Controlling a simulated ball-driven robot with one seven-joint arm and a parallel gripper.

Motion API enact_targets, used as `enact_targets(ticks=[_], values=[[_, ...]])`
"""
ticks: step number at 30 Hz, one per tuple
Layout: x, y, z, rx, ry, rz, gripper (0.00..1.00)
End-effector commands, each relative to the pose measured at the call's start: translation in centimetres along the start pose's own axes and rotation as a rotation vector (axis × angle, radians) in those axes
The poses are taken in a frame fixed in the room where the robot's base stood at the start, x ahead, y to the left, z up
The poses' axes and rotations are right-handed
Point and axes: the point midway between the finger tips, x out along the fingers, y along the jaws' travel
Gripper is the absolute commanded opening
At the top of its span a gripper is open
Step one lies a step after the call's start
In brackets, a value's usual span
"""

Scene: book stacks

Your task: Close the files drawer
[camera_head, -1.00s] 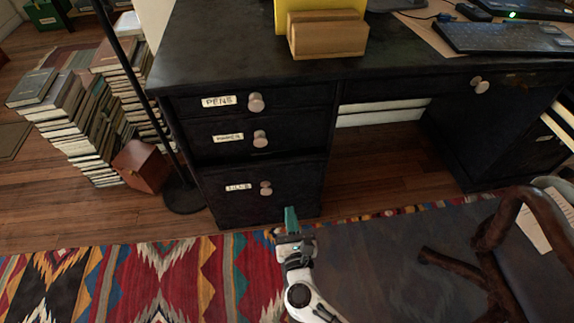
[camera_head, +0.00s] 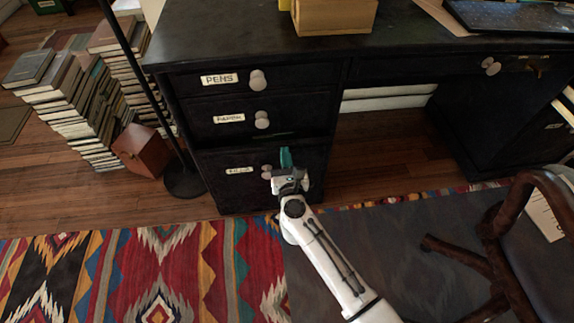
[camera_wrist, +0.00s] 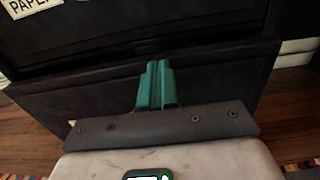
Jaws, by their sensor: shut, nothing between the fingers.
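The files drawer (camera_head: 230,190) is the bottom drawer of the black desk, with a label and a round pale knob (camera_head: 267,172). Its front stands a little out from the desk, with a dark gap along its top edge. In the wrist view, the drawer front (camera_wrist: 70,95) crosses the picture below that gap. My gripper (camera_head: 286,155) has teal fingers, which are shut and empty, just right of the knob at the upper part of the drawer front. The fingers (camera_wrist: 156,66) reach its top edge in the wrist view; I cannot tell whether they touch it.
The pens drawer (camera_head: 215,79) and paper drawer (camera_head: 220,120) above look shut. A lamp pole base (camera_head: 184,184), a brown box (camera_head: 141,150) and book stacks (camera_head: 75,110) stand at left. A wooden chair (camera_head: 500,235) is at right. A patterned rug (camera_head: 180,270) covers the floor in front.

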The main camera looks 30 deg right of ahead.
Motion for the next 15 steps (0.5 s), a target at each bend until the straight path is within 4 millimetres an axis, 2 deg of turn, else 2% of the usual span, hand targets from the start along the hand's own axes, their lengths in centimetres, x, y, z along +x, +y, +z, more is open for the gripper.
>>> enact_targets(ticks=[11,15], values=[[0.2,0.0,0.0,0.0,0.0,0.0,0.0],[1.4,0.0,-0.1,0.002,-0.002,-0.002,0.0]])
